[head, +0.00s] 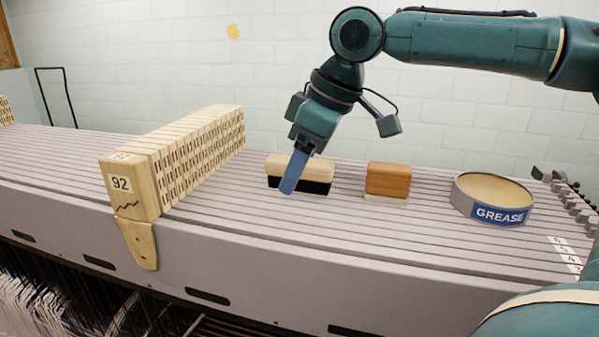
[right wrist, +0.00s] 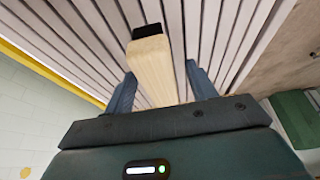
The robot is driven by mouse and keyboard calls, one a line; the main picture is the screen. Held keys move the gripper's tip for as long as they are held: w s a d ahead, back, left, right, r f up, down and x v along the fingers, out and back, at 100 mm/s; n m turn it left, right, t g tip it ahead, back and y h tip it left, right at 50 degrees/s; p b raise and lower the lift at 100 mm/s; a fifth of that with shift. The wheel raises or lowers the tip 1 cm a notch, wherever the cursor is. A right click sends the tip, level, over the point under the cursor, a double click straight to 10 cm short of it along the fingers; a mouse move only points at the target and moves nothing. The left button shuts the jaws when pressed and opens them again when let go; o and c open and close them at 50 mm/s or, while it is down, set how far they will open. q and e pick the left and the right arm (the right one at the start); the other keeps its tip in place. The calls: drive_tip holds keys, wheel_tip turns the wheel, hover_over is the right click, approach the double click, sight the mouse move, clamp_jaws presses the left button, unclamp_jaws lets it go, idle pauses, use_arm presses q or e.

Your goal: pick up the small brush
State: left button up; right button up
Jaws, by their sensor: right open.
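A brush with a pale wooden back (head: 311,168) and black bristles lies on the slatted grey top, left of a smaller brown block brush (head: 388,179) with a pale underside. My right gripper (head: 290,186) points down at the pale brush, its blue finger covering part of the brush's left side. In the right wrist view the pale brush (right wrist: 153,72) shows between the two parted fingers (right wrist: 160,88), with gaps on both sides. Whether the fingertips reach down beside it is unclear. My left gripper is out of view.
A long slotted wooden block marked 92 (head: 133,187) stands left of the brushes. A round grease tin (head: 490,205) stands at the right. Small metal parts (head: 570,195) line the right edge. The slats between block and pale brush are clear.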

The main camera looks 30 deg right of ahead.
drive_tip(key=shift+c, duration=0.6)
drive_tip(key=c, duration=1)
drive_tip(key=shift+o, duration=0.2)
drive_tip(key=shift+r, duration=0.15)
wheel_tip(320, 180, up, 18)
drive_tip(key=shift+r, duration=0.15)
drive_tip(key=o, duration=0.4)
drive_tip(key=shift+c, duration=1.5)
